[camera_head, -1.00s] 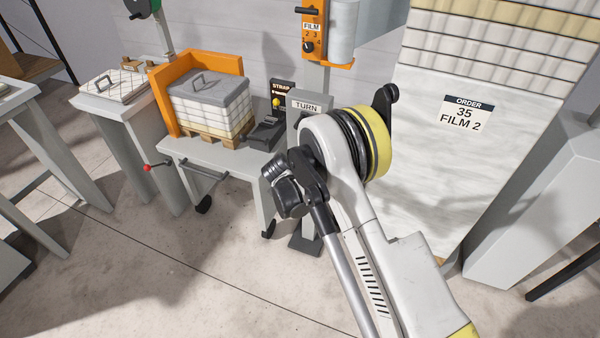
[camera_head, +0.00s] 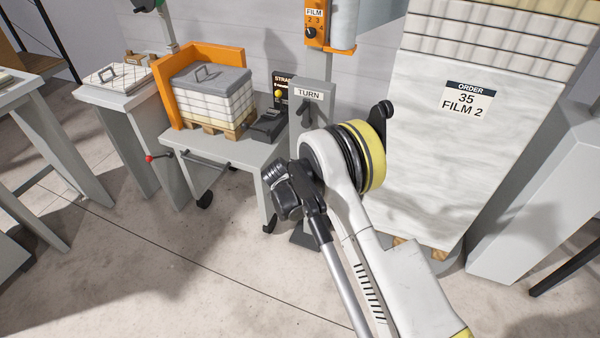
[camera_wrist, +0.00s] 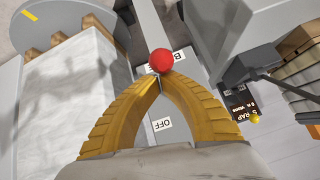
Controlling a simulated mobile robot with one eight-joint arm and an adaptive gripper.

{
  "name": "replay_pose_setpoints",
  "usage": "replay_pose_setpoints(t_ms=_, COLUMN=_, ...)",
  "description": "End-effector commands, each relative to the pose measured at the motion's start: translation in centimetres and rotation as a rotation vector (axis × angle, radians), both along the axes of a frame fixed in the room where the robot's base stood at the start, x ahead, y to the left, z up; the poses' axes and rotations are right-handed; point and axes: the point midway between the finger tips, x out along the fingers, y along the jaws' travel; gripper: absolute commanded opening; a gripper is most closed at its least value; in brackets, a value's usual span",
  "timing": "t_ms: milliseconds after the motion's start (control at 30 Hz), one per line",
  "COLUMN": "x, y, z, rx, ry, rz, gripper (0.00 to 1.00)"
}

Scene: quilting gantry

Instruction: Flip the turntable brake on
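In the wrist view a red ball knob (camera_wrist: 161,61) sits at the tips of my gripper (camera_wrist: 157,82). The two yellow fingers arch together until their tips meet, with no gap visible. The knob appears just beyond the tips; I cannot tell whether it touches them. An OFF label (camera_wrist: 162,125) shows between the fingers, and a partly covered label starting with B (camera_wrist: 179,56) lies beyond the knob. The knob's stem is hidden. The grey round turntable (camera_wrist: 30,27) with a yellow mark is at upper left. In the head view my arm hides the gripper and this knob.
A tall wrapped stack (camera_head: 430,170) stands right of my arm. A grey TURN post (camera_head: 312,92) and an orange FILM panel (camera_head: 316,25) rise behind it. Floor in front is clear.

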Motion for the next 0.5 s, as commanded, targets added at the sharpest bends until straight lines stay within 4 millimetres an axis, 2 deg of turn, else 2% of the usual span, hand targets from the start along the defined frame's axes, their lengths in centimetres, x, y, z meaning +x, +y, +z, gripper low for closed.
replay_pose_setpoints(t_ms=200, x=-0.2, y=0.1, z=-1.8, rx=0.001, ry=0.0, rz=0.001, gripper=0.0)
replay_pose_setpoints(t_ms=500, x=-0.1, y=0.1, z=-3.1, rx=0.001, ry=0.0, rz=0.001, gripper=0.0)
